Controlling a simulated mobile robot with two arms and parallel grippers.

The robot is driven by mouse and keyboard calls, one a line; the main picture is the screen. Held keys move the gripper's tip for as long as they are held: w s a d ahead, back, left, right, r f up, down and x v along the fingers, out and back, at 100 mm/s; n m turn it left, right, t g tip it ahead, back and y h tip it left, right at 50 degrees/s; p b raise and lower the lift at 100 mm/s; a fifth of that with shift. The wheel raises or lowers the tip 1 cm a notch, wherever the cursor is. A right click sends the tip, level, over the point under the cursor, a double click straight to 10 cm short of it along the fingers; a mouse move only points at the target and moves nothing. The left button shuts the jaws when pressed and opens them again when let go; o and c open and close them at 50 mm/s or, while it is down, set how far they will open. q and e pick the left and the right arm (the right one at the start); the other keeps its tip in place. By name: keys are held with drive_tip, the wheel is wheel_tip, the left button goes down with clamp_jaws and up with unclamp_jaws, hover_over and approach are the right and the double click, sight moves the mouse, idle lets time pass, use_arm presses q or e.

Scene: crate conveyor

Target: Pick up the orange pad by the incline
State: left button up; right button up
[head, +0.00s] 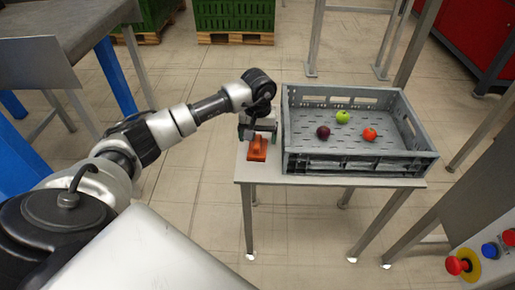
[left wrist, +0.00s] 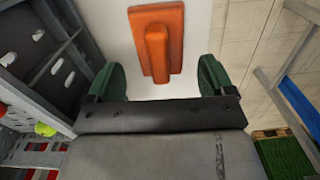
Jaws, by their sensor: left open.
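The orange pad (head: 257,148) lies on the left end of the small table (head: 330,181), beside the grey crate. It has a raised bar along its middle. My left gripper (head: 258,132) is over the table close to the pad. In the left wrist view, the orange pad (left wrist: 157,42) lies ahead of the gripper on the pale table top. The two green fingers of my left gripper (left wrist: 160,80) are spread apart, with the lower end of the pad's bar between their lines and nothing held. My right gripper is not in view. No incline can be clearly made out.
A grey crate (head: 360,167) fills most of the table and stands close to the right of the pad. It holds a green apple (head: 343,117), a dark red fruit (head: 323,132) and a red-orange fruit (head: 369,134). Control buttons (head: 489,249) are at the lower right.

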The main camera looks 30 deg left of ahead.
sight(258, 138)
use_arm(q)
wheel_tip(258, 138, down, 2)
drive_tip(key=shift+f, duration=0.1)
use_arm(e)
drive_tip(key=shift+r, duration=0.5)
use_arm(q)
drive_tip(key=c, duration=1)
drive_tip(key=shift+r, duration=0.4)
wheel_tip(258, 138, up, 9)
drive_tip(key=shift+r+p, duration=0.15)
drive_tip(key=shift+p, duration=0.4)
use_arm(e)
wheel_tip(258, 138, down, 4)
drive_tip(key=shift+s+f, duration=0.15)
